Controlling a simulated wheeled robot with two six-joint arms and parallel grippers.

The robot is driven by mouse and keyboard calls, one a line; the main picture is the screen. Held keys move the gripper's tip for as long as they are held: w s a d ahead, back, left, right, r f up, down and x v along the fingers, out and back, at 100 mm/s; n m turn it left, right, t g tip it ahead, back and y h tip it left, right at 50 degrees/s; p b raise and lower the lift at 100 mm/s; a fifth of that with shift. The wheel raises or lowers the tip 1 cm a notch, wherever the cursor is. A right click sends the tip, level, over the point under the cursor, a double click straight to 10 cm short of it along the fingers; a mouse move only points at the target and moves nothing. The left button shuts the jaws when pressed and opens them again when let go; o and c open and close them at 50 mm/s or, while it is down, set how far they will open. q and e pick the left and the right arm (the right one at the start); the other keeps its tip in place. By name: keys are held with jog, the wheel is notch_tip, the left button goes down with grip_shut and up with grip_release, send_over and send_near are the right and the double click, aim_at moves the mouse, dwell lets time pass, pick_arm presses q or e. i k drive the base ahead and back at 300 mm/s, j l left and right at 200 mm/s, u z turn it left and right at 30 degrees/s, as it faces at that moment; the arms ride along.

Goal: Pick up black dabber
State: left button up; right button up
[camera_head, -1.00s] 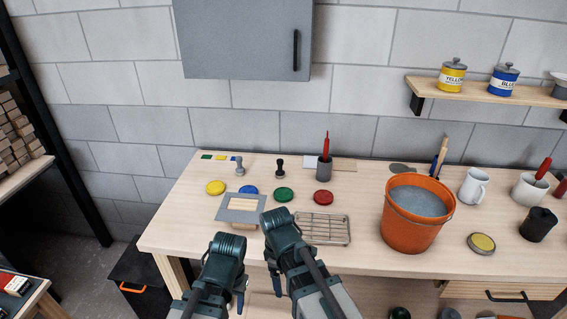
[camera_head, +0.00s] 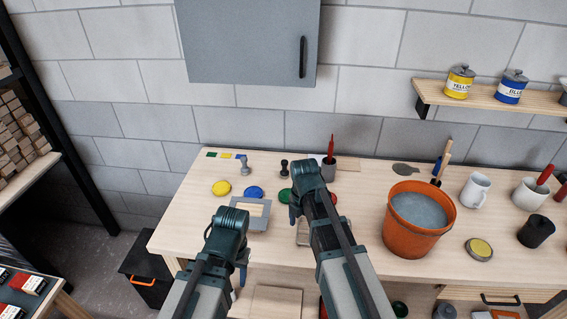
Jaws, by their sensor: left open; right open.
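The black dabber (camera_head: 284,167) stands upright on the workbench, towards its back, behind the green lid-like disc (camera_head: 284,195). My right gripper (camera_head: 293,216) is in front of it and slightly to its right, over the bench, apart from it; it is open and looks empty. My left gripper (camera_head: 243,276) is open, low at the bench's front edge, well away from the dabber. A similar grey dabber (camera_head: 246,166) stands to the left of the black one.
Yellow (camera_head: 221,188) and blue (camera_head: 253,191) discs lie near a grey frame (camera_head: 252,214). A grey cup (camera_head: 328,170) with a red-handled tool stands right of the dabber. A large orange bucket (camera_head: 409,239) stands further right. My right arm partly hides the wire rack.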

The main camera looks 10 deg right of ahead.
aim_at(285, 172)
jog(key=i, duration=1.3)
